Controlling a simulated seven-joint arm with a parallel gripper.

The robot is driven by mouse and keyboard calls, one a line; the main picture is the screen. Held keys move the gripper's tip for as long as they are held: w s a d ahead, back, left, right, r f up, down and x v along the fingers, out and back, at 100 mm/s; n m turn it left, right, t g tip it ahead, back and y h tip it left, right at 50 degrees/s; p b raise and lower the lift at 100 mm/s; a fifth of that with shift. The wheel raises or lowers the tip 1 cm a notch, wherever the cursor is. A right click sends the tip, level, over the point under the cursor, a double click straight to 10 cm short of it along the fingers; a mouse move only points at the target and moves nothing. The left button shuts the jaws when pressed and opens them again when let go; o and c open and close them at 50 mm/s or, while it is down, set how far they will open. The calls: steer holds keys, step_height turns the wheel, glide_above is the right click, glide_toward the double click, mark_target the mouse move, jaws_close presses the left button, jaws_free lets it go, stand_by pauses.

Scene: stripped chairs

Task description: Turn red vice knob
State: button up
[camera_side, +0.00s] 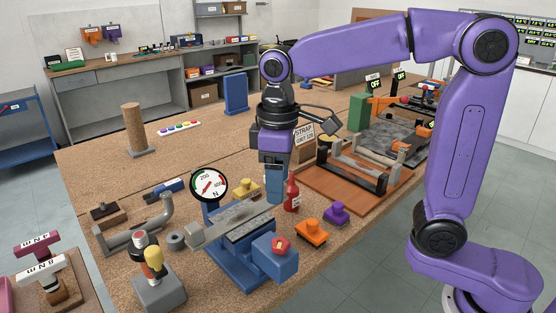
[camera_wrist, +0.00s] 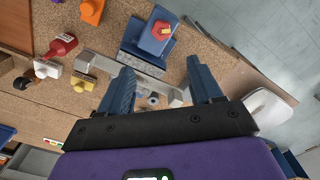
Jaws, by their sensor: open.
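The red vice knob (camera_side: 281,245) is a small faceted red piece with a yellow mark, on top of the blue block at the front end of the blue vice (camera_side: 238,262). In the wrist view the knob (camera_wrist: 162,28) lies beyond the fingertips, near the top edge.
A red bottle (camera_side: 292,195), an orange block (camera_side: 311,234) and a purple knob (camera_side: 337,212) stand right of the vice. A yellow-handled grey box (camera_side: 158,280) stands left. A brown wooden tray (camera_side: 315,186) with grey and black bars lies behind at right.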

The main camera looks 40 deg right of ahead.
steer(key=shift+r, duration=1.75)
steer(key=shift+f, duration=0.1)
steer(key=s+d+f+n, duration=0.2)
steer(key=s+d+f, duration=0.4)
steer(key=s, duration=0.4)
steer(key=s+d+f+n, duration=0.2)
steer(key=s+d+f, duration=0.4)
steer(key=s, duration=0.5)
steer(key=shift+d+f+n, duration=0.25)
steer(key=shift+d+n, duration=0.15)
step_height(320, 180, up, 12)
steer(key=r+m, duration=0.1)
steer(key=m, duration=1.2)
glide_above(281, 243)
step_height(281, 243, down, 18)
steer(key=shift+r, duration=0.1)
